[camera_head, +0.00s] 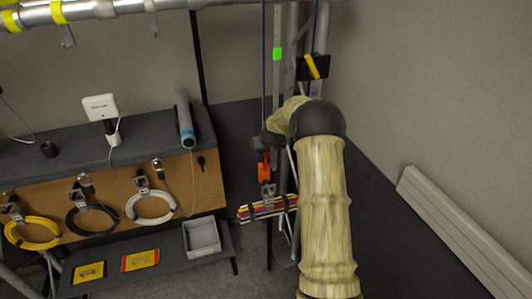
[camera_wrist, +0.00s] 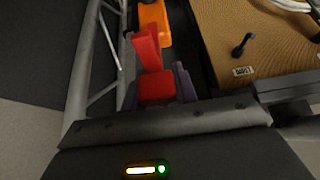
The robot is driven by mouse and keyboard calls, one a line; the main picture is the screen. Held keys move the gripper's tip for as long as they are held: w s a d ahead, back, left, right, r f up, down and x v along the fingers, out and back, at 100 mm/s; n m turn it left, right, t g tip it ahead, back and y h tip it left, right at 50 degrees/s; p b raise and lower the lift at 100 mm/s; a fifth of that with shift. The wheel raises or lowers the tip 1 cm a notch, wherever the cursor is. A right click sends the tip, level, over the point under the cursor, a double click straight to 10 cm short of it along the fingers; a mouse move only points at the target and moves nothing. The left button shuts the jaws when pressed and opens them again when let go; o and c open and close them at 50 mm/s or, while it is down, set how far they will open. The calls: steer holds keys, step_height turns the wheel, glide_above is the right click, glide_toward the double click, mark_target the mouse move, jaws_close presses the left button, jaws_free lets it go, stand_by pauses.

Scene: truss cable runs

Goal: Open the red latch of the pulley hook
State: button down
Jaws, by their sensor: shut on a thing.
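The red latch (camera_wrist: 156,88) sits between the two dark fingers of my gripper (camera_wrist: 158,84) in the wrist view. The fingers are shut on it from both sides. A red upright part (camera_wrist: 147,47) rises from the gripped part, with the orange body of the pulley hook (camera_wrist: 155,22) behind it. In the head view the pulley hook (camera_head: 264,170) hangs beside the truss, just below my gripper's end. My arm and wrist hide the fingertips there. The latch's exact angle cannot be told.
The truss upright (camera_head: 289,60) stands close by. To the left are a pegboard bench (camera_head: 150,185) with cable coils and a grey bin (camera_head: 202,238). In the wrist view, the board (camera_wrist: 260,50) is at right.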

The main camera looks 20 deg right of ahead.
steer(key=shift+s+f, duration=0.25)
steer(key=shift+f, duration=0.15)
steer(key=c, duration=1.1)
jaws_free()
steer(key=shift+w, duration=0.15)
steer(key=shift+r, duration=0.15)
steer(key=shift+r, duration=0.15)
steer(key=shift+s+r+b, duration=0.25)
steer(key=shift+r+b, duration=0.1)
steer(key=shift+r, duration=0.25)
steer(key=b+v, duration=0.4)
steer(key=v, duration=1.1)
steer(key=shift+s+r, duration=0.25)
steer(key=shift+r, duration=0.05)
steer(key=shift+a, duration=0.1)
